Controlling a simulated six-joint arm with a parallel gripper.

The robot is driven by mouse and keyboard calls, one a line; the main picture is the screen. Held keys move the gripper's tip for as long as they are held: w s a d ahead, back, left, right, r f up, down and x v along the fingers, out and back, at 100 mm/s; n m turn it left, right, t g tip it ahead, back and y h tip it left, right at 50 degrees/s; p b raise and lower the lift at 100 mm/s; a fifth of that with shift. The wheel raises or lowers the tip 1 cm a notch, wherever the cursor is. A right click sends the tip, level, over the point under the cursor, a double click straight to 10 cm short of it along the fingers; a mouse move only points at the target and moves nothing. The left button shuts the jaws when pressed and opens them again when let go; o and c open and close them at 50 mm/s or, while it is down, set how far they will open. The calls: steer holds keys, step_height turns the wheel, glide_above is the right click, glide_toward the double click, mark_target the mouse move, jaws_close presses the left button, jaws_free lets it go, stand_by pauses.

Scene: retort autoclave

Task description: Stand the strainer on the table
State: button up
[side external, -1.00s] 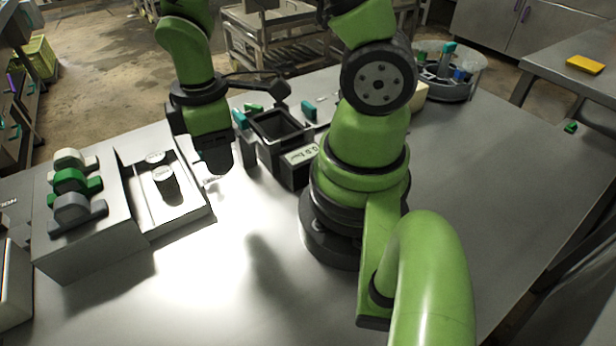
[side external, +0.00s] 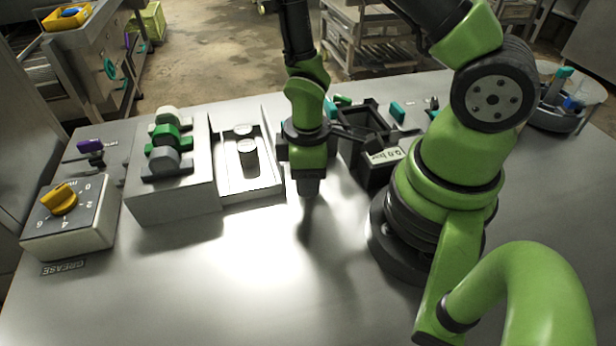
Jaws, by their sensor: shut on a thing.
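My gripper (side external: 308,188) points straight down over the table (side external: 230,270), just right of the shallow metal tray. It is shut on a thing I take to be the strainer. The strainer is mostly hidden by the jaws, and its shape cannot be made out. A dark patch lies under the jaws, partly shadow or reflection, so I cannot tell whether the strainer touches the table or how it is tilted.
The metal tray (side external: 270,187) holds a small round canister (side external: 248,158). A black open box (side external: 370,148) stands right of my gripper. The table front is clear.

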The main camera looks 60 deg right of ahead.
steer(key=shift+f, duration=0.55)
steer(key=shift+f, duration=0.15)
steer(key=o, duration=0.9)
